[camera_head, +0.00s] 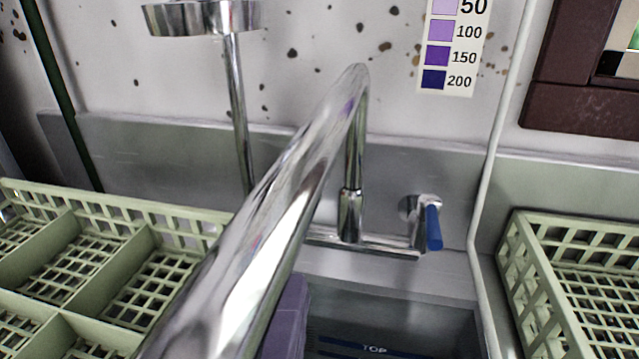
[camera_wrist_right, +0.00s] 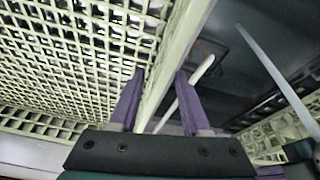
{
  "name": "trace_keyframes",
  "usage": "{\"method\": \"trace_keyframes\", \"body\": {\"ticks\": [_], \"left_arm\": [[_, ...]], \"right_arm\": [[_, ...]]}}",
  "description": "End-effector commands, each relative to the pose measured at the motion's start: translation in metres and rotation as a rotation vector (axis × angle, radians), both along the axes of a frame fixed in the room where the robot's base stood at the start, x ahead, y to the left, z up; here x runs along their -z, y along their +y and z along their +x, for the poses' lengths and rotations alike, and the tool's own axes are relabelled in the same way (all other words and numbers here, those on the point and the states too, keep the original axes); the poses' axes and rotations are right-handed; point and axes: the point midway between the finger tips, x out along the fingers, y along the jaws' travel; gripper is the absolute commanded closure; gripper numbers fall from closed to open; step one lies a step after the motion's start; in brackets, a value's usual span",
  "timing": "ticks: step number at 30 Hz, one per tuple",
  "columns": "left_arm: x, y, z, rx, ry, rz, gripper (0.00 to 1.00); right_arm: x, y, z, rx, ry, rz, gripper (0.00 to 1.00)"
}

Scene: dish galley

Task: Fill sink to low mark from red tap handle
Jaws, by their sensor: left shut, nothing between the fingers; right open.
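A chrome tap (camera_head: 350,215) stands at the back of the sink (camera_head: 400,310), its large spout crossing the head view's middle toward me. Its blue handle (camera_head: 433,228) is on the right. No red handle shows; the spout covers the tap's left side. Inside the sink is a blue line marked TOP (camera_head: 374,349); no low mark shows, and I cannot tell the water level. My left gripper (camera_head: 287,316) shows as a purple part beside the spout, over the sink's left side, shut and empty. My right gripper (camera_wrist_right: 160,78) is open in the right wrist view, a pale green rack's edge showing between its fingers.
A divided pale green rack (camera_head: 110,215) is left of the sink, and another rack (camera_head: 540,270) is right of it. A pale pipe (camera_head: 492,150) runs down the wall beside the right rack. A colour chart (camera_head: 452,50) hangs above the tap.

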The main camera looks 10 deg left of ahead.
Motion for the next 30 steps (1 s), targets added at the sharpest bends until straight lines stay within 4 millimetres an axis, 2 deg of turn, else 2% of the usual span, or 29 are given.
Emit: {"method": "trace_keyframes", "body": {"ticks": [5, 12, 16, 18, 22, 30], "left_arm": [[-0.003, 0.003, 0.025, -0.003, -0.004, 0.002, 1.00], [-0.001, 0.008, 0.077, -0.005, -0.004, 0.002, 1.00], [0.001, 0.013, 0.100, -0.005, -0.002, 0.002, 1.00], [0.004, 0.026, 0.099, -0.004, 0.001, 0.005, 1.00], [0.008, 0.041, 0.101, -0.003, 0.002, 0.002, 1.00], [0.011, 0.049, 0.102, -0.004, 0.002, -0.001, 1.00]], "right_arm": [[-0.007, 0.000, 0.000, 0.000, 0.000, 0.001, 0.52], [-0.013, 0.001, 0.000, 0.003, 0.000, 0.005, 0.52], [-0.016, 0.002, 0.000, 0.004, -0.001, 0.007, 0.52], [-0.022, 0.002, 0.000, 0.005, 0.000, 0.007, 0.52], [-0.025, 0.002, 0.000, 0.005, -0.001, 0.008, 0.52], [-0.026, 0.002, 0.000, 0.005, -0.001, 0.008, 0.52]]}}
